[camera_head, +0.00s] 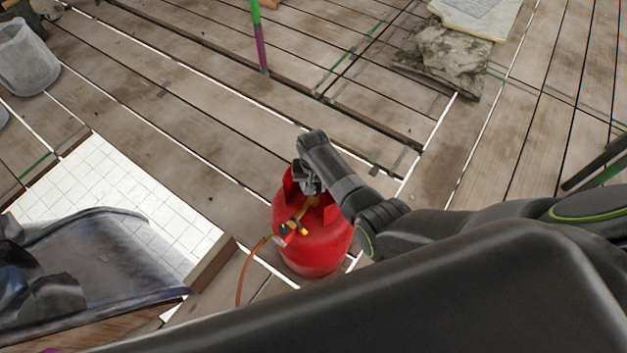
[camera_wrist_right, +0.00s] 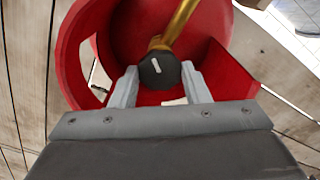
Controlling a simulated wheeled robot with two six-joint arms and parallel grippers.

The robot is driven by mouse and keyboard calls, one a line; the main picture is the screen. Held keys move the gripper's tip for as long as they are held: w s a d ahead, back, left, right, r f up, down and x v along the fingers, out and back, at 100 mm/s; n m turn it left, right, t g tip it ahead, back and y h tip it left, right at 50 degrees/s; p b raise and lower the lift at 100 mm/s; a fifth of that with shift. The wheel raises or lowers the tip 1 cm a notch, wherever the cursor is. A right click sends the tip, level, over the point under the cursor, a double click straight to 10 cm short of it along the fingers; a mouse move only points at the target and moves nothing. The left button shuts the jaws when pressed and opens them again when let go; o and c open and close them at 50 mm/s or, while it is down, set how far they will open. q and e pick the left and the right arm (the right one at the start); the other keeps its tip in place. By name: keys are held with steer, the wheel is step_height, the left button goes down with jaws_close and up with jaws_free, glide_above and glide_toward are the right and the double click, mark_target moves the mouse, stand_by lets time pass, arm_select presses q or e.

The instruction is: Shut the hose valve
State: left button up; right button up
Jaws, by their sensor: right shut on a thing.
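A red gas cylinder (camera_head: 318,243) stands on the plank floor in the middle of the head view. A yellow-brass fitting with an orange hose (camera_head: 250,262) comes off its top toward the left. In the right wrist view the black round valve knob (camera_wrist_right: 158,70) with a white mark sits at the end of a brass pipe (camera_wrist_right: 181,24), inside the red collar (camera_wrist_right: 205,60). My right gripper (camera_wrist_right: 160,85) has one finger on each side of the knob and is shut on it. In the head view my right gripper (camera_head: 308,182) is over the cylinder's top. My left gripper is not in view.
A white tiled surface (camera_head: 120,190) and a dark crumpled sheet (camera_head: 95,265) lie at the left. A grey bucket (camera_head: 25,58) stands at the upper left. A green and purple pole (camera_head: 258,35) rises at the top. Stone-like slabs (camera_head: 440,60) lie at the upper right. The planks beyond the cylinder are mostly clear.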

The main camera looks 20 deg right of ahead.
steer(key=shift+r+m+p, duration=0.1)
steer(key=shift+m+p, duration=0.25)
steer(key=shift+m, duration=0.55)
steer(key=shift+m+p, duration=0.3)
steer(key=shift+m, duration=0.7)
steer(key=m+p, duration=0.1)
steer(key=m, duration=0.4)
steer(key=shift+m, duration=0.4)
steer(key=o, duration=1)
